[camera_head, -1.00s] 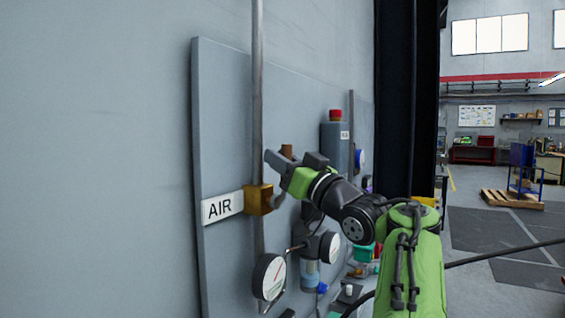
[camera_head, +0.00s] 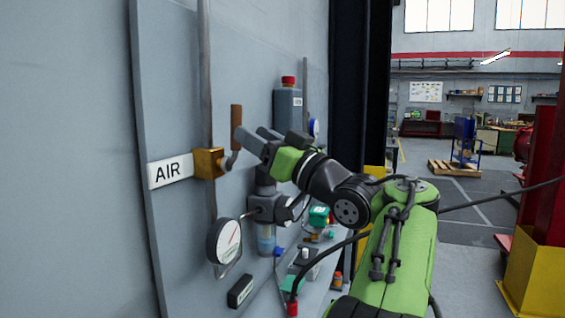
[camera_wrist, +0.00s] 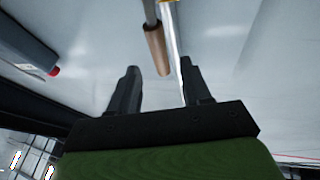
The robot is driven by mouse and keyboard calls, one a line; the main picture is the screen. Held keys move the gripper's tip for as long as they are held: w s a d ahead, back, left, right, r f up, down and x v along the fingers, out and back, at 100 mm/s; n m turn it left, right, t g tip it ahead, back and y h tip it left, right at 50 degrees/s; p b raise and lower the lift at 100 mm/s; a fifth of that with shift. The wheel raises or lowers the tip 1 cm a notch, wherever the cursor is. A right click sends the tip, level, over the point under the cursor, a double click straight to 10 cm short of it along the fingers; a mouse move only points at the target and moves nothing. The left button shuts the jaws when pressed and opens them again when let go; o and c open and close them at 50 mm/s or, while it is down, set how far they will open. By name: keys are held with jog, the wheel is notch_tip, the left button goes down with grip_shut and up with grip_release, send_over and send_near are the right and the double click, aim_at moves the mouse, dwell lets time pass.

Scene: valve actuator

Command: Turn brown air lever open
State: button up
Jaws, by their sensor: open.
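The brown air lever (camera_head: 236,122) stands upright, its grip above a curved metal stem at the brass valve body (camera_head: 208,163) beside the AIR label (camera_head: 170,170). My gripper (camera_head: 254,136) is open, with its fingertips just right of the lower part of the brown grip. In the wrist view the brown grip (camera_wrist: 156,48) shows between the lines of my two fingers (camera_wrist: 161,74), its near end about level with the tips. I cannot tell whether a finger touches it. My gripper and wrist hide part of the panel behind them.
A vertical pipe (camera_head: 205,80) runs through the valve. A round gauge (camera_head: 224,241) and a filter unit (camera_head: 266,215) sit below. A grey canister with a red cap (camera_head: 288,104) is behind my gripper. The wall at left is bare.

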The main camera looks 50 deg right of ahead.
jog(key=b+v, duration=0.7)
jog(key=v, duration=0.1)
